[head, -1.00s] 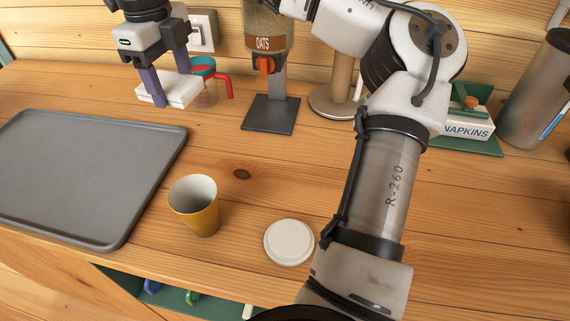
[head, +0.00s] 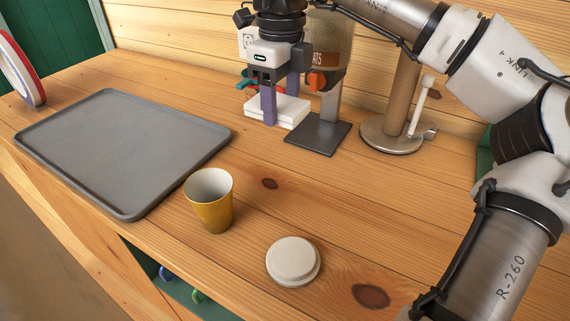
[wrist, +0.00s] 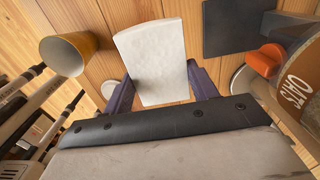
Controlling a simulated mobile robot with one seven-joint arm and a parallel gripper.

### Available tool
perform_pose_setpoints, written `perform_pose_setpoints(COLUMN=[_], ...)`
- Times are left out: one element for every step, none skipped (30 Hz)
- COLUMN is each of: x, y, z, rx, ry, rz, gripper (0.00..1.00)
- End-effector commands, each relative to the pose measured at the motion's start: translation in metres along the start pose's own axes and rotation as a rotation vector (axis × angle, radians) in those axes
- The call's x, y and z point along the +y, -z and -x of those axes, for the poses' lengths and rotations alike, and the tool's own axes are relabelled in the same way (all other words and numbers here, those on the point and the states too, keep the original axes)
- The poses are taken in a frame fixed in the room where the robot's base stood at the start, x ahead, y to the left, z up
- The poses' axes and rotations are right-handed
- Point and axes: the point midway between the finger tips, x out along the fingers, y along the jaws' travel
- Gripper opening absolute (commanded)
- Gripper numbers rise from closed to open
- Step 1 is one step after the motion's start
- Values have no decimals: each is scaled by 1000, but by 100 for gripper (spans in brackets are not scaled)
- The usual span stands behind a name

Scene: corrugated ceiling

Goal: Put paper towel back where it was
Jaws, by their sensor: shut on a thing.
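A white, flat, folded block that looks like the paper towel (head: 289,112) is between the purple fingers of my gripper (head: 281,100). The gripper is shut on it. In the wrist view the white block (wrist: 157,55) sticks out beyond the fingers (wrist: 160,88). It is just left of the dark base (head: 318,134) of the oats dispenser (head: 330,58). I cannot tell whether it touches the counter. A stand with a brown upright post (head: 402,95) and round base (head: 390,135) is to the right.
A grey tray (head: 120,150) lies at the left. A yellow cup (head: 211,205) and a round white lid (head: 293,260) are on the front counter. Open wood (head: 350,210) lies in front of the dispenser.

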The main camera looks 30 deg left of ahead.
Motion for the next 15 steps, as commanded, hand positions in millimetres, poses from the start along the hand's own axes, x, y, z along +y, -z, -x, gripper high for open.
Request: perform_pose_setpoints(x=[0,0,0,0,0,0,0,0,0,0,0,0,0,0,0], y=[1,1,1,1,0,0,0,0,0,0,0,0,0,0,0], z=[-15,-24,-34,-42,-50,-59,-66,-71,-78,-82,-86,-90,-92,-93,-95], rx=[1,2,1,2,0,1,1,0,0,0,0,-1,-1,-1,-1], ry=[-2,-2,-3,-2,-2,-3,-2,-2,-2,-1,0,0,0,0,0], rz=[1,2,1,0,1,1,1,1,0,0,-1,-2,-2,-2,-2], gripper=[33,33,33,33,33,33,33,33,33,33,33,33,33,33,33])
